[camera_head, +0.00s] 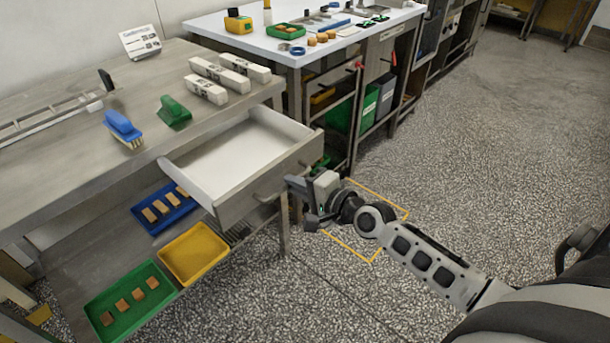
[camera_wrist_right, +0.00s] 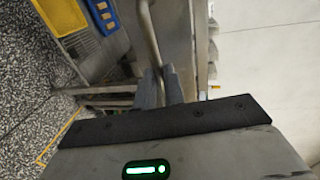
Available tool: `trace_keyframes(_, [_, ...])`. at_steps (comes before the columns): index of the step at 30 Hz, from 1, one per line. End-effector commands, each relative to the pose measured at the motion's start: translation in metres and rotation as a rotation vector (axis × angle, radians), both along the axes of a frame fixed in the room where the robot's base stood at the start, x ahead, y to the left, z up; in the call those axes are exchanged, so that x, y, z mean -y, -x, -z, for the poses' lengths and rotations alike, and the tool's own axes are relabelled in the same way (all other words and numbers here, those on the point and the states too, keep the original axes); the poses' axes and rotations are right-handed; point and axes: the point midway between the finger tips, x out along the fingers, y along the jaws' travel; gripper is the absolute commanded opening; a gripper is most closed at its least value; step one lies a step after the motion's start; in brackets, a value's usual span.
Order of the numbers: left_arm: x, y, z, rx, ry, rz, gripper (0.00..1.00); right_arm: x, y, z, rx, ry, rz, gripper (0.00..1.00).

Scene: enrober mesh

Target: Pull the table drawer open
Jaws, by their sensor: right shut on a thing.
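The table drawer (camera_head: 245,198) stands well out from the metal table (camera_head: 60,140) in the head view, with its white, empty inside showing. Its bar handle (camera_head: 266,198) is on the front panel and also shows as a pale rod in the right wrist view (camera_wrist_right: 149,35). My right gripper (camera_head: 295,186) is at the right end of the drawer front. In the right wrist view its two fingers (camera_wrist_right: 160,88) are shut on the handle bar. The fingertips are partly hidden in the head view. My left gripper is in neither view.
A blue brush (camera_head: 122,126), a green brush (camera_head: 173,112) and white boxes (camera_head: 206,89) lie on the tabletop. Blue, yellow (camera_head: 194,254) and green (camera_head: 130,303) trays sit on the lower shelf.

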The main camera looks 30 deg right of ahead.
Motion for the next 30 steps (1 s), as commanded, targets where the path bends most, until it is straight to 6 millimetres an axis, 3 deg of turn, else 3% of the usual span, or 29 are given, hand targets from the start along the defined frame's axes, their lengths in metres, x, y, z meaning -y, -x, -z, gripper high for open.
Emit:
trace_keyframes(13, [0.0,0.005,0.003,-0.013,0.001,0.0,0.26,-0.002,0.003,-0.001,0.001,0.002,-0.009,0.0])
trace_keyframes(14, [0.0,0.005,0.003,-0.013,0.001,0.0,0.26,-0.002,0.003,-0.001,0.001,0.002,-0.009,0.19])
trace_keyframes(15, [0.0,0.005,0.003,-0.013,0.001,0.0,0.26,-0.002,0.003,-0.001,0.0,0.001,-0.008,0.3])
trace_keyframes(16, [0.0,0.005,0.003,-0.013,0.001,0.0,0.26,-0.002,0.003,-0.001,0.0,0.001,-0.008,0.33])
trace_keyframes(25, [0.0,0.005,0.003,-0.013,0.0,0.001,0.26,-0.002,0.005,0.0,-0.001,0.002,-0.008,0.33])
trace_keyframes(30, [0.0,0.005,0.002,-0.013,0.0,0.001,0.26,0.004,0.023,-0.003,-0.004,0.003,-0.009,0.33])
